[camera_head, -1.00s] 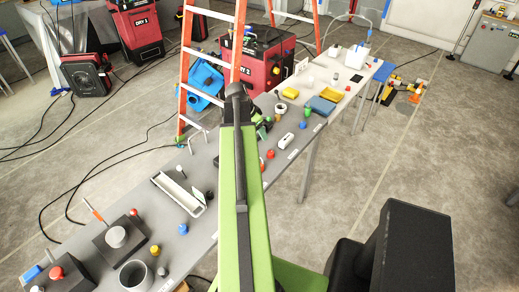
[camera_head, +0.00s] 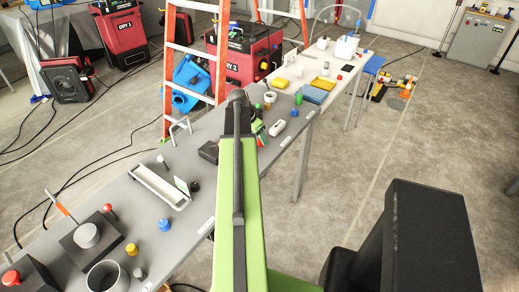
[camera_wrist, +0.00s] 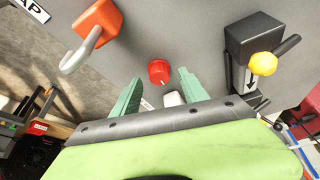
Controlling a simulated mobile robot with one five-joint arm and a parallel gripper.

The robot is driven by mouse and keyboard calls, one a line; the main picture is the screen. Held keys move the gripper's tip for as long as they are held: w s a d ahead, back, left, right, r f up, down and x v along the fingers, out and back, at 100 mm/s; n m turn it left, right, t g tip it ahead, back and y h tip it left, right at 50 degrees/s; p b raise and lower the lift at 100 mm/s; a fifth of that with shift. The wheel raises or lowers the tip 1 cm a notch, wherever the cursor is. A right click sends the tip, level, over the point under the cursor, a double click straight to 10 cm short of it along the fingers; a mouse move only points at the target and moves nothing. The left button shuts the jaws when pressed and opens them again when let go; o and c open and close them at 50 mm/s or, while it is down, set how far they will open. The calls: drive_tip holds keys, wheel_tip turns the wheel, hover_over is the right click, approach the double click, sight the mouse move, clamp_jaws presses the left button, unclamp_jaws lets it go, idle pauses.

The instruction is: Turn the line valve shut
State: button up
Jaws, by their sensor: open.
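In the wrist view my gripper (camera_wrist: 160,92) is open, its two green fingers pointing at a grey surface. A round red knob (camera_wrist: 158,72) stands just beyond the gap between the fingertips, apart from both. A small white piece (camera_wrist: 173,98) shows between the fingers. To the right is a dark block with a yellow knob (camera_wrist: 264,63), a dark lever and an arrow label. To the left is an orange block (camera_wrist: 101,17) with a grey hook. I cannot tell which fitting is the line valve. In the head view my arm hides the gripper.
In the head view a long grey bench (camera_head: 135,205) carries a white tray (camera_head: 160,185), a blue knob (camera_head: 165,225) and other small fittings. An orange ladder (camera_head: 168,70) and a red dryer (camera_head: 243,52) stand behind it. Open floor (camera_head: 330,190) lies right of the bench.

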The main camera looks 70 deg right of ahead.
drive_tip(key=shift+x, duration=0.9)
drive_tip(key=shift+r, duration=0.1)
